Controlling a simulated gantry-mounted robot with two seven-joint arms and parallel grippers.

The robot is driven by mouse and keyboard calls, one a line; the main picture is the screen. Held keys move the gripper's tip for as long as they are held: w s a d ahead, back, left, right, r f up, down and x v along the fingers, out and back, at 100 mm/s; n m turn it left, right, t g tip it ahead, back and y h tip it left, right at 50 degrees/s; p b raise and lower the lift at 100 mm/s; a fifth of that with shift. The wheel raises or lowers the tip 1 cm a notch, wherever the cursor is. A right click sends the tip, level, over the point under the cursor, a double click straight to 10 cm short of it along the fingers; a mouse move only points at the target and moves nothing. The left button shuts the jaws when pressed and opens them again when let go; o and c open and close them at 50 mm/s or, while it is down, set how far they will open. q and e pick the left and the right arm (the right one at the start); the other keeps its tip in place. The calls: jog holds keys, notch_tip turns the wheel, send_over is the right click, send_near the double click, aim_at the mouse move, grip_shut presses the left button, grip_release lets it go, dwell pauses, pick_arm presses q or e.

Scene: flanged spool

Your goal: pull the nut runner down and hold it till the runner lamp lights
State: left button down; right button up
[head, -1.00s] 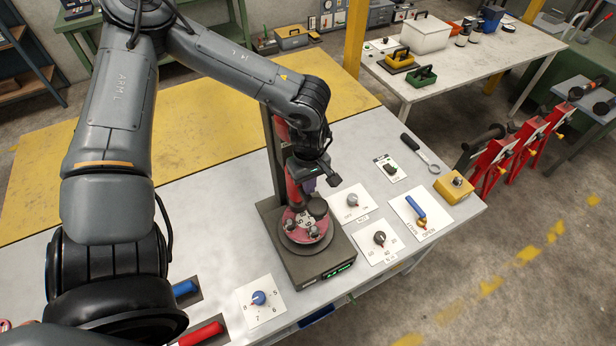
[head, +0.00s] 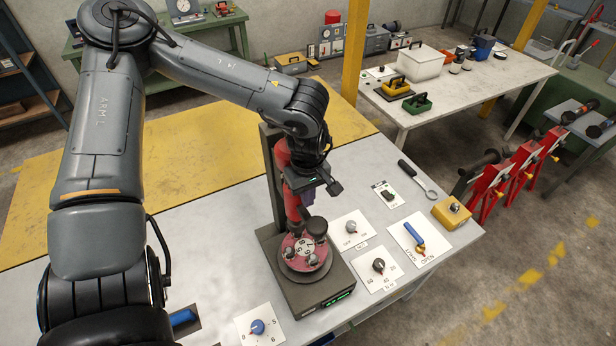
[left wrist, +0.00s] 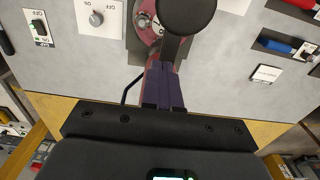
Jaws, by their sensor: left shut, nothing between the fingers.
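The nut runner (head: 288,180) is a red body on a dark upright column, above a red flanged spool (head: 303,250) with several round nut heads. Its black round knob (head: 315,226) sits just over the spool and looks large in the left wrist view (left wrist: 188,12). My left gripper (head: 308,196) is beside the red body, above the knob. Its purple fingers (left wrist: 163,88) are shut with nothing between them, pointing toward the knob's arm; contact is unclear. The grey base has a lit green display (head: 338,298). I cannot identify the runner lamp. My right gripper is out of view.
A blue-knob dial (head: 258,328) is at front left. Left of the column, the table is mostly bare.

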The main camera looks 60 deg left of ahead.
pick_arm(q)
notch_tip(320, 180, up, 6)
jog(key=shift+r+b, duration=0.25)
jog(key=shift+b, duration=0.05)
dwell(0.5)
